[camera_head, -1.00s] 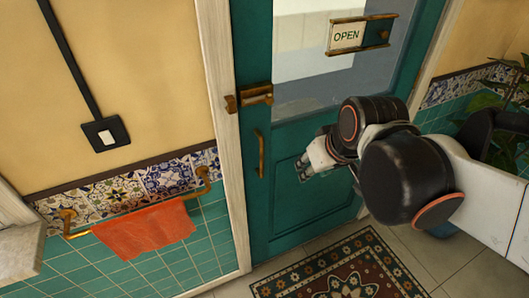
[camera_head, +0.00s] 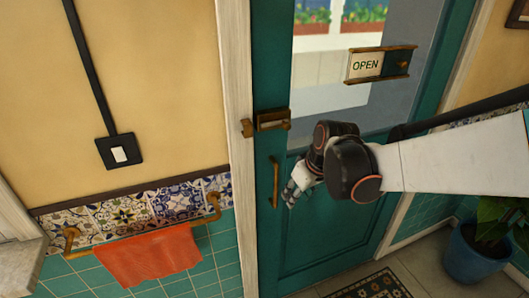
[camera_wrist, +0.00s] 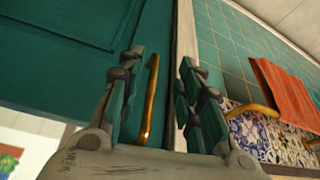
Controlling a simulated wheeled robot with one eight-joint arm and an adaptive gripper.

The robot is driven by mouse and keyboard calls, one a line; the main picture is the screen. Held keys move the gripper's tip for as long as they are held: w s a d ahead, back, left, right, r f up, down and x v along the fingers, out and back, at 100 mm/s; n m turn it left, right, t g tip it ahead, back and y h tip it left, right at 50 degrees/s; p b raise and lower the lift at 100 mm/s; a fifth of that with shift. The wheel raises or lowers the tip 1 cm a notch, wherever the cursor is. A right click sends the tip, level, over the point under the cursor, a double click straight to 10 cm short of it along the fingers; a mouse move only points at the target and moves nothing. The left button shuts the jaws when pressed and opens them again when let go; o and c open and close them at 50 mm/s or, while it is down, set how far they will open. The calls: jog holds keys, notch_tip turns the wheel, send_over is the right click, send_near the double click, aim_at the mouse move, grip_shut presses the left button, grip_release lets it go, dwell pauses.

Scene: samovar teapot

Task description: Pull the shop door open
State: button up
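The teal shop door (camera_head: 325,245) has a glass upper pane and looks shut in its pale frame. Its vertical brass pull handle (camera_head: 274,182) is near the left edge. My gripper (camera_head: 288,194) is just right of the handle in the head view. In the wrist view my gripper (camera_wrist: 161,58) is open, its two fingers spread. The handle also shows there (camera_wrist: 149,98), upright between the fingers and closer to the left one. I see no contact with it. The wrist view does not show how deep the handle sits between the fingers.
A brass latch (camera_head: 270,120) sits above the handle. An OPEN sign (camera_head: 367,65) hangs on the pane. Left are a light switch (camera_head: 119,153) and an orange towel (camera_head: 150,256) on a brass rail. A patterned rug (camera_head: 375,285) and potted plant (camera_head: 480,250) are at right.

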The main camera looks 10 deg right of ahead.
aim_at(277, 180)
jog(key=w+a, duration=0.1)
jog(key=w, duration=0.1)
jog(key=w+a+b, duration=0.1)
jog(key=w, duration=0.2)
jog(key=w+a+b, duration=0.1)
jog(key=w+a, duration=0.1)
jog(key=shift+w+f, duration=0.15)
jog(key=shift+w, duration=0.1)
jog(key=b+x, duration=0.1)
jog(key=x, duration=0.2)
jog(key=shift+w, duration=0.2)
grip_shut()
